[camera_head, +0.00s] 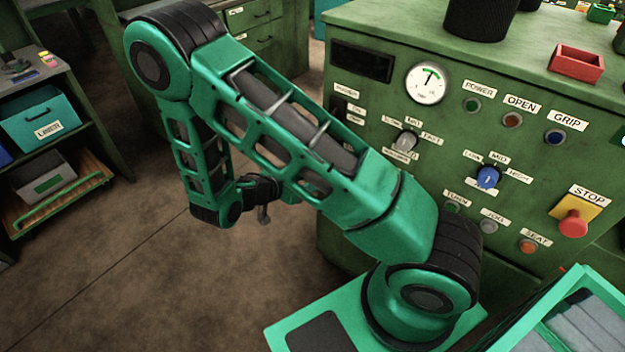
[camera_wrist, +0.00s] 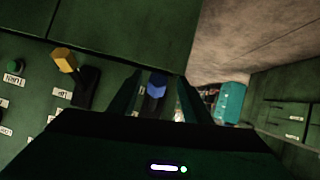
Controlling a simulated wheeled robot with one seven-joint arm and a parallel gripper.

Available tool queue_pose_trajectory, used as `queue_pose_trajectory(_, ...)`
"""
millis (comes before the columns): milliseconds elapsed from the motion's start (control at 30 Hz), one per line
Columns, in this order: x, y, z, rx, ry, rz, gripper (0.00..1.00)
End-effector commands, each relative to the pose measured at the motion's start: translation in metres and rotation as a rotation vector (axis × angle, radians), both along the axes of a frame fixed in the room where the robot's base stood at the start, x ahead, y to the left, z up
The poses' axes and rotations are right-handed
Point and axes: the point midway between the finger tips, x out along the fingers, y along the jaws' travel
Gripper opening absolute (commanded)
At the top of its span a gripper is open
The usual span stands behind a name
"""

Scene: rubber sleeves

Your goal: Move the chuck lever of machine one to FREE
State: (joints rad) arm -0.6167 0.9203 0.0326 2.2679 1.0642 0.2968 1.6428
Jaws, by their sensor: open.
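In the wrist view, a lever with a blue handle (camera_wrist: 156,86) stands out from the dark green machine panel (camera_wrist: 120,30) and shows between the fingers of my gripper (camera_wrist: 158,78). The fingers are apart; I cannot tell whether either touches it. Another lever with a yellow handle (camera_wrist: 64,60) stands to the left on the same panel. The labels near both levers are too small or dark to read, so I cannot tell which is the chuck lever or its setting. In the head view, my gripper (camera_head: 264,212) is mostly hidden behind my arm, left of the green machine (camera_head: 350,205).
The machine front carries a gauge (camera_head: 427,84), a blue knob (camera_head: 487,178), several buttons and a red stop button (camera_head: 573,223). A red tray (camera_head: 576,63) sits on top. A shelf with a teal bin (camera_head: 40,118) stands at left. The floor between is clear.

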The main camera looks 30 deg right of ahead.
Motion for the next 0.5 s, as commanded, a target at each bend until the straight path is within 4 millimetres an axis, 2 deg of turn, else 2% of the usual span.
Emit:
queue_pose_trajectory(100, -0.004, 0.022, 0.011, 0.003, -0.003, 0.005, 0.44)
queue_pose_trajectory(300, -0.012, 0.051, 0.027, 0.002, -0.001, 0.005, 0.44)
queue_pose_trajectory(500, -0.016, 0.067, 0.036, 0.002, -0.001, 0.003, 0.44)
